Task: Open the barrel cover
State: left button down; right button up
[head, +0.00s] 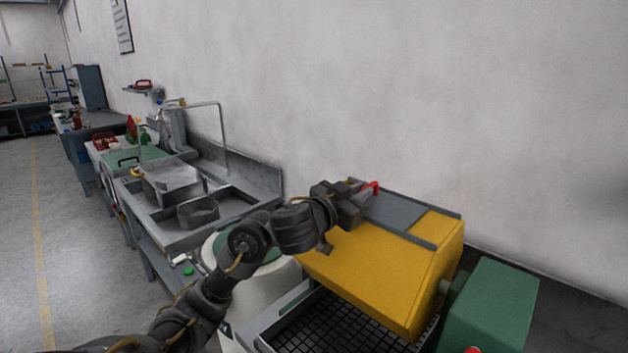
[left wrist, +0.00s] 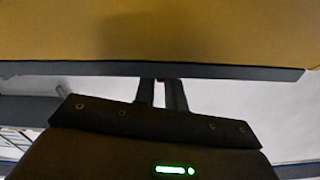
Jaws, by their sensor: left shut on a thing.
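The yellow barrel (head: 395,265) lies on its side near the wall, with a flat grey cover (head: 402,217) on its upper face. A red handle (head: 371,187) shows at the cover's far left end. My left gripper (head: 357,203) is at that end of the cover, beside the red handle, and shut on the cover's edge. In the left wrist view, the gripper's close-set fingers (left wrist: 163,94) meet a dark strip (left wrist: 220,71) along the yellow barrel wall (left wrist: 160,35). The fingertips are hidden there. My right gripper is not in view.
A green motor housing (head: 497,305) stands right of the barrel, and a dark grid (head: 345,330) lies in front below. A white drum with a green top (head: 262,262) is under my arm. A sink bench (head: 215,225) runs left; floor (head: 85,250) is clear further left.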

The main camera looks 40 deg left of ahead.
aim_at(375, 214)
pick_arm(q)
jog(key=d, duration=0.4)
jog(key=shift+s+d, duration=0.25)
jog(key=shift+d, duration=0.15)
jog(key=c, duration=1.5)
grip_release()
jog(key=shift+a, duration=0.2)
jog(key=shift+d, duration=0.1)
